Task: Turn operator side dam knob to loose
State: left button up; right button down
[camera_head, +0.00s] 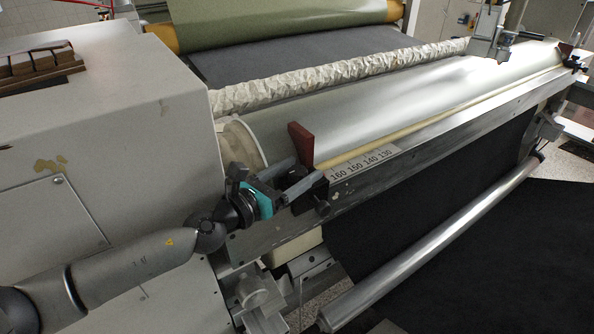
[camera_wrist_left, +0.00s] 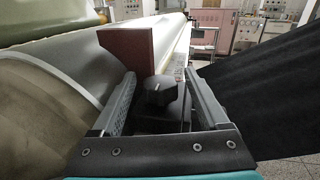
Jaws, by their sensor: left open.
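The black operator-side dam knob (camera_head: 322,208) sits on the near end of the roller beside a red-brown dam block (camera_head: 300,144). In the left wrist view the knob (camera_wrist_left: 160,97) is a dark, faceted cap with a light line on its top. The dam block (camera_wrist_left: 127,52) stands behind it to the left. My left gripper (camera_head: 303,178) is open at the dam. In its wrist view the two grey fingers (camera_wrist_left: 160,80) are spread to either side of the knob, with visible gaps. Whether either finger touches it I cannot tell. My right gripper is not in view.
A long metal roller (camera_head: 400,105) runs to the far right, with a numbered scale (camera_head: 362,163) along its front rail. A large grey machine housing (camera_head: 110,110) stands at left, close to my arm. Black sheet (camera_head: 430,190) hangs below, near a lower metal bar (camera_head: 430,245).

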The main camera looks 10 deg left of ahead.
aim_at(297, 170)
pick_arm(q)
jog(key=shift+r+p, duration=0.4)
jog(key=shift+r, duration=0.1)
notch_tip(297, 170, up, 6)
jog(key=p, duration=0.4)
jog(key=shift+f+p, duration=0.2)
jog(key=shift+p, duration=0.1)
notch_tip(297, 170, up, 13)
jog(key=p, duration=0.8)
jog(key=shift+r, duration=0.2)
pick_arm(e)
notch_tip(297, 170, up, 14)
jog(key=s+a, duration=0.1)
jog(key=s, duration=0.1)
